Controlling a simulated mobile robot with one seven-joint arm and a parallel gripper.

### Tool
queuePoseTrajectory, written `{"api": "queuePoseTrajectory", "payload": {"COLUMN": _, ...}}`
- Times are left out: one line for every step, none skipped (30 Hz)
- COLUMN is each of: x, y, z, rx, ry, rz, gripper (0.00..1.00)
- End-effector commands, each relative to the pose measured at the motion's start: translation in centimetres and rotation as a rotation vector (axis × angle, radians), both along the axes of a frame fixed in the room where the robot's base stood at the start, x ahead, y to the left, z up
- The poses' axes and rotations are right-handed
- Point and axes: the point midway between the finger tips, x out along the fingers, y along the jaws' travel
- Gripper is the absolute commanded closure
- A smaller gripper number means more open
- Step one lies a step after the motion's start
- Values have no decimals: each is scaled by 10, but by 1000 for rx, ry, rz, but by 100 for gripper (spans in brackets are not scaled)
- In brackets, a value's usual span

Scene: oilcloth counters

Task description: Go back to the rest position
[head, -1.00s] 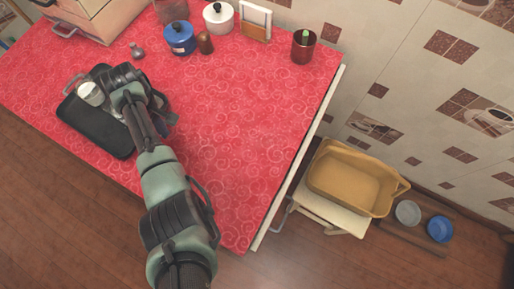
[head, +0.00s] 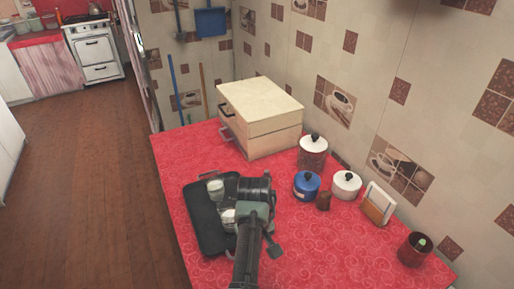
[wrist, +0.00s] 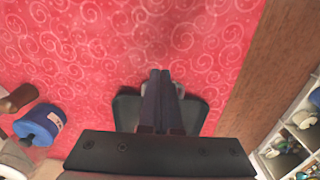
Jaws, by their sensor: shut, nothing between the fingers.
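My gripper (wrist: 160,75) shows in the wrist view with its two dark fingers pressed together and nothing between them. It is over the black tray (wrist: 128,108), whose middle is hidden behind the fingers. In the head view my arm reaches up from the bottom, and its wrist covers the right part of the black tray (head: 205,240). The fingertips cannot be made out there. Two whitish objects, one of them at the tray's far end (head: 215,188), show beside my wrist. I cannot tell whether my gripper touches anything.
The red counter (head: 330,250) holds a wooden bread box (head: 262,110), a blue pot (head: 306,184), a white pot (head: 346,184), a napkin holder (head: 379,204) and a dark red cup (head: 414,249). A tiled wall stands behind. Open floor (head: 90,190) lies to the left.

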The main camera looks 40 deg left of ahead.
Motion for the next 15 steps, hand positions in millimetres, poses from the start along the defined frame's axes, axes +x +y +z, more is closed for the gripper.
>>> {"api": "queuePoseTrajectory", "payload": {"x": 0, "y": 0, "z": 6, "rx": 1, "ry": -1, "rz": -1, "gripper": 100}}
{"api": "queuePoseTrajectory", "payload": {"x": 1, "y": 0, "z": 9, "rx": 1, "ry": -1, "rz": -1, "gripper": 100}}
{"api": "queuePoseTrajectory", "payload": {"x": 0, "y": 0, "z": 12, "rx": 1, "ry": 0, "rz": -1, "gripper": 100}}
{"api": "queuePoseTrajectory", "payload": {"x": 0, "y": 0, "z": 14, "rx": 0, "ry": 0, "rz": -1, "gripper": 100}}
{"api": "queuePoseTrajectory", "payload": {"x": 0, "y": 0, "z": 15, "rx": -1, "ry": 1, "rz": -1, "gripper": 100}}
{"api": "queuePoseTrajectory", "payload": {"x": 0, "y": 0, "z": 16, "rx": -1, "ry": 1, "rz": -1, "gripper": 100}}
{"api": "queuePoseTrajectory", "payload": {"x": 0, "y": 0, "z": 17, "rx": -1, "ry": 1, "rz": -1, "gripper": 100}}
{"api": "queuePoseTrajectory", "payload": {"x": 0, "y": 0, "z": 17, "rx": 0, "ry": 1, "rz": -1, "gripper": 100}}
{"api": "queuePoseTrajectory", "payload": {"x": 0, "y": 0, "z": 17, "rx": -1, "ry": 1, "rz": -1, "gripper": 100}}
{"api": "queuePoseTrajectory", "payload": {"x": 0, "y": 0, "z": 17, "rx": -1, "ry": 1, "rz": -1, "gripper": 100}}
{"api": "queuePoseTrajectory", "payload": {"x": 0, "y": 0, "z": 17, "rx": -1, "ry": 1, "rz": -1, "gripper": 100}}
{"api": "queuePoseTrajectory", "payload": {"x": 0, "y": 0, "z": 17, "rx": -1, "ry": 1, "rz": -1, "gripper": 100}}
{"api": "queuePoseTrajectory", "payload": {"x": 0, "y": 0, "z": 17, "rx": 0, "ry": 1, "rz": -1, "gripper": 100}}
{"api": "queuePoseTrajectory", "payload": {"x": 2, "y": 0, "z": 19, "rx": 4, "ry": -5, "rz": -5, "gripper": 100}}
{"api": "queuePoseTrajectory", "payload": {"x": 6, "y": 0, "z": 22, "rx": 16, "ry": -21, "rz": -14, "gripper": 100}}
